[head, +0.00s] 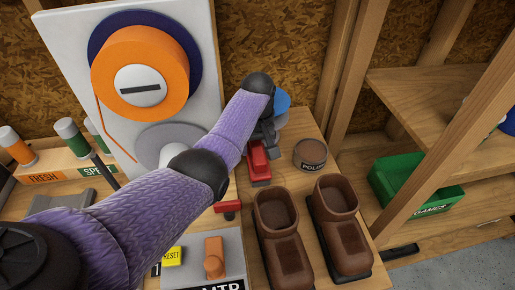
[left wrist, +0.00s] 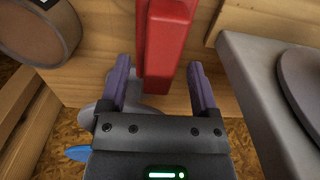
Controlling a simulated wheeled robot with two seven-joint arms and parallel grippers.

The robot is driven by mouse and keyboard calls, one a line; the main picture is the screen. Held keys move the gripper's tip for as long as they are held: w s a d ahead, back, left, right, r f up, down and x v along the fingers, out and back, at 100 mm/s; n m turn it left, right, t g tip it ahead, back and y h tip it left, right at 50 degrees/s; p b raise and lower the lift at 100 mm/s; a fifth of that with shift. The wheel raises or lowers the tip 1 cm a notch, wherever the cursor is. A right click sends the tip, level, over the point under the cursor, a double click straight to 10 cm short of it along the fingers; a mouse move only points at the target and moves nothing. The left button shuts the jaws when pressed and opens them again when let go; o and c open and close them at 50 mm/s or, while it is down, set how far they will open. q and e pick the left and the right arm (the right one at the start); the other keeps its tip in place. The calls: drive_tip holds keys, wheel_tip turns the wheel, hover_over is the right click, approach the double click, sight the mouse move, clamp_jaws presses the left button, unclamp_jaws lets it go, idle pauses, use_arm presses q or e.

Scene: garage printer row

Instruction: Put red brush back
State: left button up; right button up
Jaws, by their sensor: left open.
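The red brush (head: 258,165) is on the wooden bench between the tall printer panel and the polish tin, behind the brown boots. My left gripper (head: 264,138) is above its far end, pointing down. In the left wrist view the red brush (left wrist: 166,45) reaches in between the two open purple fingers, with a gap on either side. The brush's far part is cut off by that view's top edge. My right gripper is not in view.
A polish tin (head: 311,153) stands right of the brush. Brown boots (head: 277,245) are in front. A small red piece (head: 228,208) lies near the printer's base with its yellow reset button (head: 172,256). A green crate (head: 410,185) is at the right.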

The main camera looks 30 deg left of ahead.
sight(258, 150)
use_arm(q)
wheel_tip(258, 150, up, 10)
drive_tip(key=p, duration=0.3)
